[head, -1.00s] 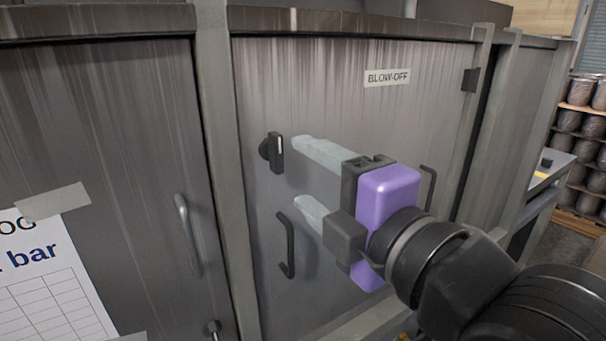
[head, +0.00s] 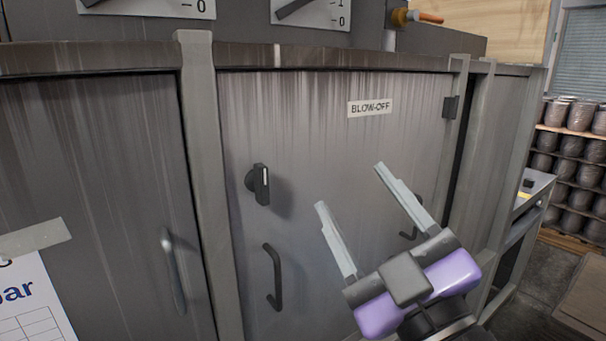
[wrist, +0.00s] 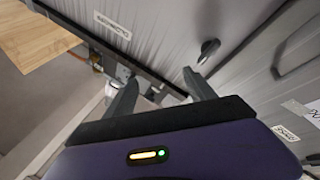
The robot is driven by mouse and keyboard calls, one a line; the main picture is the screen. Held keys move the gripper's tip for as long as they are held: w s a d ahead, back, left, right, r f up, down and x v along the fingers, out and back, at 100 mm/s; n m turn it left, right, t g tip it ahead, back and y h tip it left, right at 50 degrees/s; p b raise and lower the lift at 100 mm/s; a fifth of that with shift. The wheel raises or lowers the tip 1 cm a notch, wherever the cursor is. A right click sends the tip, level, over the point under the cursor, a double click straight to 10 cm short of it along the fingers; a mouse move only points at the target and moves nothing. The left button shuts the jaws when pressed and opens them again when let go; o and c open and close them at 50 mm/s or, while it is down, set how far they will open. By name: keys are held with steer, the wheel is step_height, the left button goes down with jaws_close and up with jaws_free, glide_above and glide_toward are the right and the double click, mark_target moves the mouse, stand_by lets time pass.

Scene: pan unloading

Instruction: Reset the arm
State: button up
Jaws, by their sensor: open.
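My gripper (head: 348,188) is open and empty in the head view, with its two pale fingers pointing up and to the left in front of the grey metal door labelled BLOW-OFF (head: 318,125). It is to the right of the black rotary knob (head: 259,184) and the black door handle (head: 272,277), apart from both. In the wrist view my gripper (wrist: 160,90) also shows parted fingers with nothing between them. The knob (wrist: 208,50) shows beyond the fingers there.
A second grey door with a handle (head: 173,270) and a taped paper sheet (head: 32,305) is at the left. Two dial plates sit along the top. A side table (head: 530,190) and shelves of dark pots (head: 575,150) stand at the right.

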steer(key=s+d+f+m+h, duration=0.4)
steer(key=s+d+f+m, duration=0.15)
steer(key=f, duration=0.35)
steer(key=s+d+f+m+h, duration=0.35)
steer(key=f+m, duration=0.25)
steer(key=f, duration=0.4)
steer(key=s+d+f+g, duration=0.2)
steer(key=s+f, duration=0.6)
steer(key=s, duration=0.4)
steer(key=s+d+f+g+h, duration=0.1)
steer(key=s+f+g, duration=0.3)
steer(key=s+f, duration=0.5)
steer(key=s+d, duration=0.1)
steer(key=s, duration=0.2)
steer(key=shift+d+m, duration=0.3)
steer(key=shift+m, duration=0.05)
